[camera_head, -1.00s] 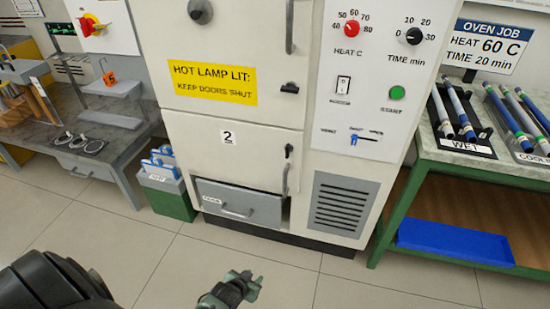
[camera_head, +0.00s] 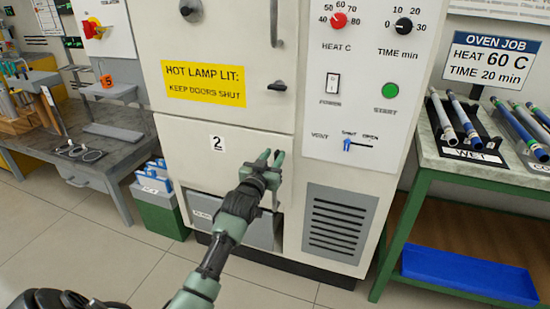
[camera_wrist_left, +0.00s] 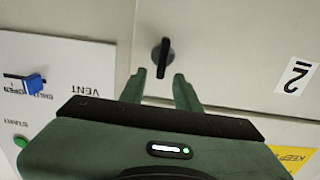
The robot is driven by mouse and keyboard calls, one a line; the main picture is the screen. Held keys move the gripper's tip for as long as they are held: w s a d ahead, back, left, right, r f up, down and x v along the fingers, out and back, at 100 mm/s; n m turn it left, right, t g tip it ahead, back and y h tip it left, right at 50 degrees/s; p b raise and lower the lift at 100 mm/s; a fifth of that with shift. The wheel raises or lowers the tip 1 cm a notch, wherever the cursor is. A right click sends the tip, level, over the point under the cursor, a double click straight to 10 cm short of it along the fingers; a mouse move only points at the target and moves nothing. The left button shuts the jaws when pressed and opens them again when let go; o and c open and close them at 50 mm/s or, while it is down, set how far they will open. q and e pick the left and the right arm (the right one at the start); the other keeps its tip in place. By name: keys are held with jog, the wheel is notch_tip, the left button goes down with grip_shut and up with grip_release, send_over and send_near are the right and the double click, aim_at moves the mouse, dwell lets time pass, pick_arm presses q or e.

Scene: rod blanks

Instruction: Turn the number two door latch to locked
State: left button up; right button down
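The number two door (camera_head: 185,150) is the lower white oven door, marked with a "2" label (camera_head: 218,143), and it looks shut. In the head view my left gripper (camera_head: 271,157) is in front of its right edge and hides the latch. In the left wrist view the black latch (camera_wrist_left: 163,57) stands upright in the picture on the pale door face. My open left gripper (camera_wrist_left: 160,86) points at it, the two green fingertips on either side of its lower end. No contact shows.
The upper door's latch (camera_head: 278,87) lies level. The oven's control panel (camera_head: 350,120), with a blue vent slider (camera_head: 347,145), is right of the doors. A grey drawer (camera_head: 262,234) is below. A rod bench (camera_head: 430,150) stands right, a green bin (camera_head: 160,215) left.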

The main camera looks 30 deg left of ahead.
pick_arm(q)
jog(key=shift+x, duration=0.75)
pick_arm(e)
jog(key=shift+s+r, duration=0.1)
jog(key=shift+r, duration=0.5)
pick_arm(q)
grip_shut()
